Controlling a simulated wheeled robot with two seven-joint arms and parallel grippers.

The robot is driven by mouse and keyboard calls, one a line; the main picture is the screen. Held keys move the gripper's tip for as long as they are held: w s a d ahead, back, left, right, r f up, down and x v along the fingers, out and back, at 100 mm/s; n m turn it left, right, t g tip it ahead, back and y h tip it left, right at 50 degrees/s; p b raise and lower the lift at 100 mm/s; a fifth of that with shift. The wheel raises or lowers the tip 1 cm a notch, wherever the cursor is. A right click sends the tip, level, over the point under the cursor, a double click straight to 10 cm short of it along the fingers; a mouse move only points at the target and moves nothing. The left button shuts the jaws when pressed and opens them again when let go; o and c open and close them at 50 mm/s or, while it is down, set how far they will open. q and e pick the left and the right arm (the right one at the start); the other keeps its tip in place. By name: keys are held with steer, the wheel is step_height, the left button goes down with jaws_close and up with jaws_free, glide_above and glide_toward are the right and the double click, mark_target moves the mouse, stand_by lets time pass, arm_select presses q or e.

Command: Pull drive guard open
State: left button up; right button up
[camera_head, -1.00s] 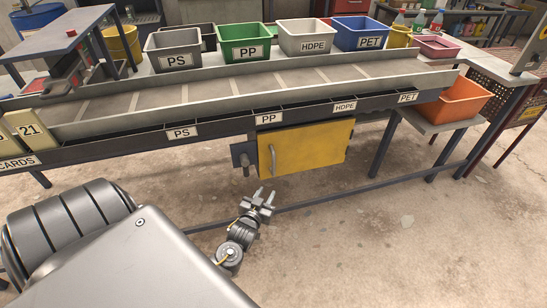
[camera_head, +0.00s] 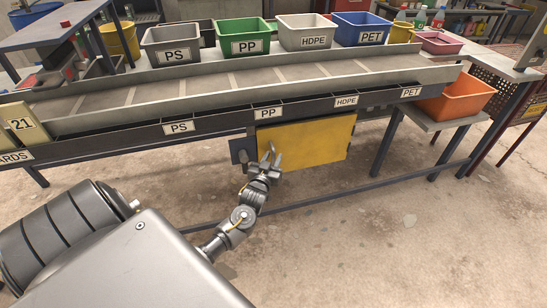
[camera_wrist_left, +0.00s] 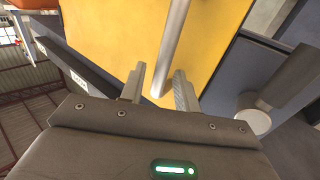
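The drive guard is a yellow panel (camera_head: 318,140) under the sorting table; it looks shut. It fills much of the left wrist view (camera_wrist_left: 115,35). Its grey bar handle (camera_wrist_left: 173,45) runs down between my left gripper's fingers in that view. In the head view the handle is mostly hidden behind the gripper. My left gripper (camera_head: 271,152) is in front of the guard's left side. Its fingers (camera_wrist_left: 160,80) are apart, one on each side of the handle's end, with gaps showing. Whether they touch it I cannot tell. My right gripper is not in view.
A dark motor-like block (camera_head: 240,150) sits left of the guard. A table rail (camera_head: 330,195) crosses below. An orange bin (camera_head: 457,100) stands at the right. Labelled bins, such as the green PP one (camera_head: 245,37), line the table's back. The floor in front is clear.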

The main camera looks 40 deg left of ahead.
arm_select(q)
steer(key=shift+w+a, duration=0.25)
steer(key=shift+w, duration=0.35)
jaws_close()
steer(key=shift+s+d, duration=0.1)
